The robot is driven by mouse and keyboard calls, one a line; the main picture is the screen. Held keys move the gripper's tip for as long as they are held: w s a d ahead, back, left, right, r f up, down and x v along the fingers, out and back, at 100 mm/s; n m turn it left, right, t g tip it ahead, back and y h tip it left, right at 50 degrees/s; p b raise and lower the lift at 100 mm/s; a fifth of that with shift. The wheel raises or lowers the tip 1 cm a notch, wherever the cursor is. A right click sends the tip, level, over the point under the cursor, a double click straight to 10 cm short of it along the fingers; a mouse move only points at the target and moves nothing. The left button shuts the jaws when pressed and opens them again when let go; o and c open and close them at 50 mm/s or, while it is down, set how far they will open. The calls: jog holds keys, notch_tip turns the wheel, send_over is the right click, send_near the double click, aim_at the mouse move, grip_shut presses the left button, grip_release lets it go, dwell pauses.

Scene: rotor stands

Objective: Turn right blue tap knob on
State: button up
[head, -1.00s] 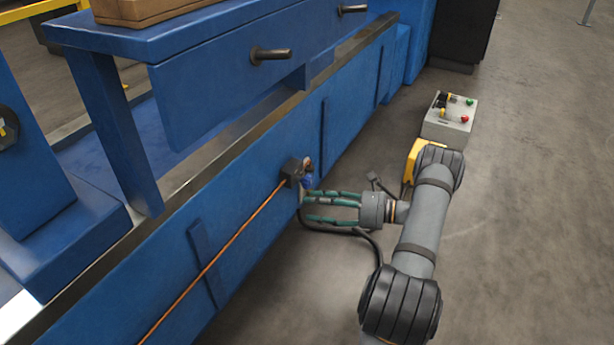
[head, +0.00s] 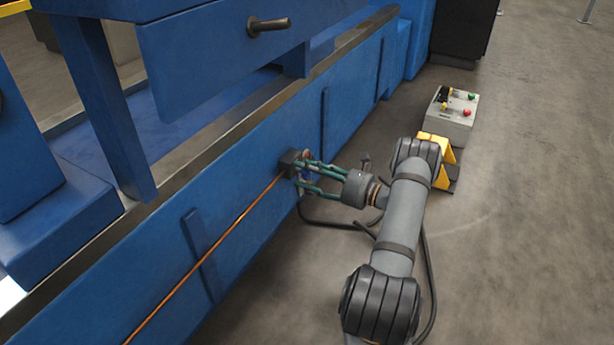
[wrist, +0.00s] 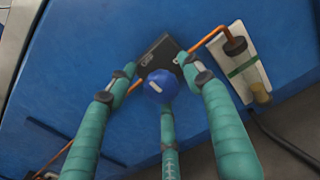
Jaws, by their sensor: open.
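The round blue tap knob (wrist: 160,86) has a small white mark and sits in front of a dark box (wrist: 163,52) on the blue panel. In the head view, the box (head: 288,162) shows on the panel's side, with the knob mostly hidden by my fingers. My gripper (head: 305,178) has three teal fingers and is open at the knob. In the wrist view, one fingertip is left of the knob, one is at its upper right and one is just below it. Whether any finger touches the knob I cannot tell.
An orange pipe (head: 215,258) runs along the blue panel to the box. A pale plate with a dark and brass fitting (wrist: 240,62) is to the right in the wrist view. A grey control box (head: 452,118) stands on the floor beyond my arm. Floor on the right is clear.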

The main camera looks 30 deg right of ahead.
jog(key=shift+c, duration=1)
jog(key=shift+w+r, duration=0.1)
jog(key=c, duration=0.9)
